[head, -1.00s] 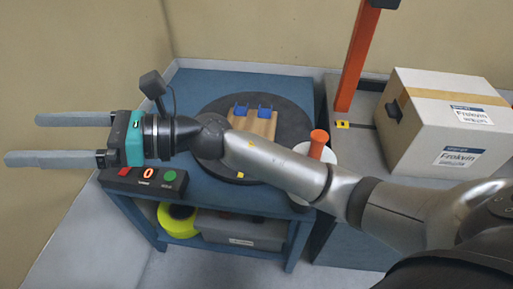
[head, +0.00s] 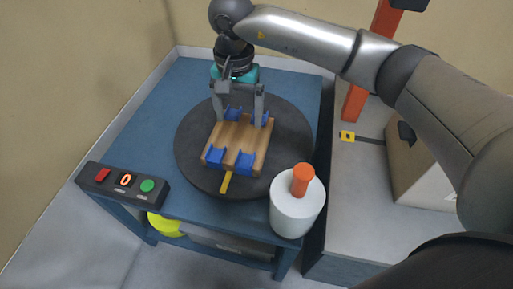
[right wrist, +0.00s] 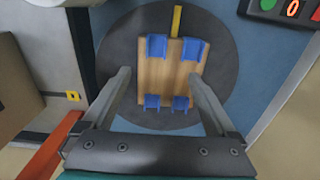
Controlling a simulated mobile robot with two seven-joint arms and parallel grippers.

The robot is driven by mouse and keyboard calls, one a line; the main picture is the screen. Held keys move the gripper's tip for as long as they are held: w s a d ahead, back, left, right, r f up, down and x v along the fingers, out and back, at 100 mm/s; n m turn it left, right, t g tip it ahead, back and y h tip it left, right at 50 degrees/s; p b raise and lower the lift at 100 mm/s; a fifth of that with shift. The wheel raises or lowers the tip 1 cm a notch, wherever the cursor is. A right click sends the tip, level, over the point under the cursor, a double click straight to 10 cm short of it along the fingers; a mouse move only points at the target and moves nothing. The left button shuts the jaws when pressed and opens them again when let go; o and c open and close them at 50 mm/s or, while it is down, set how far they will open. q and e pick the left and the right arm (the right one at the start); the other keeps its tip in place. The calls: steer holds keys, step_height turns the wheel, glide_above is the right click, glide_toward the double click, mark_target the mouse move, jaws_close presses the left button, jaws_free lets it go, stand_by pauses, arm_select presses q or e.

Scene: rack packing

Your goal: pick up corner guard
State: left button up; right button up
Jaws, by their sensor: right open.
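Several blue corner guards sit at the corners of a wooden block (head: 235,140) on a dark round turntable (head: 190,150). The near-left guard (head: 214,157) and near-right guard (head: 244,162) show clearly. The far-left guard (head: 232,114) and far-right guard (head: 266,120) are close to my fingers. My right gripper (head: 240,118) points down, open, at the far end of the block. In the right wrist view the open gripper (right wrist: 160,75) has its fingers on either side of the block (right wrist: 165,75), with nothing held. My left gripper is not in view.
A control box (head: 123,185) with red and green buttons and a "0" display is at the front left of the blue table (head: 150,120). A white cylinder with an orange top (head: 297,205) stands at the right corner. A cardboard box (head: 420,165) is at right.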

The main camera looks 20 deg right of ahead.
steer(key=b, duration=0.2)
glide_toward(246, 161)
steer(key=shift+a+f, duration=0.25)
steer(key=shift+a, duration=0.25)
steer(key=shift+f+b, duration=0.4)
steer(key=shift+f, duration=0.4)
steer(key=shift+d+f+b, duration=0.25)
steer(key=shift+f+b, duration=0.2)
steer(key=shift+f, duration=0.55)
steer(key=shift+d+f+b, duration=0.2)
steer(key=shift+f+b, duration=0.2)
steer(key=shift+f, duration=0.6)
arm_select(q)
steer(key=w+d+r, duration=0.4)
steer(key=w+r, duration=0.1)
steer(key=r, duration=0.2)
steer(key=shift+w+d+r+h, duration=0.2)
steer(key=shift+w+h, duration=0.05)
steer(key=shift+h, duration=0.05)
arm_select(e)
steer(key=shift+f, duration=0.6)
steer(key=shift+c, duration=0.3)
steer(key=c, duration=1.4)
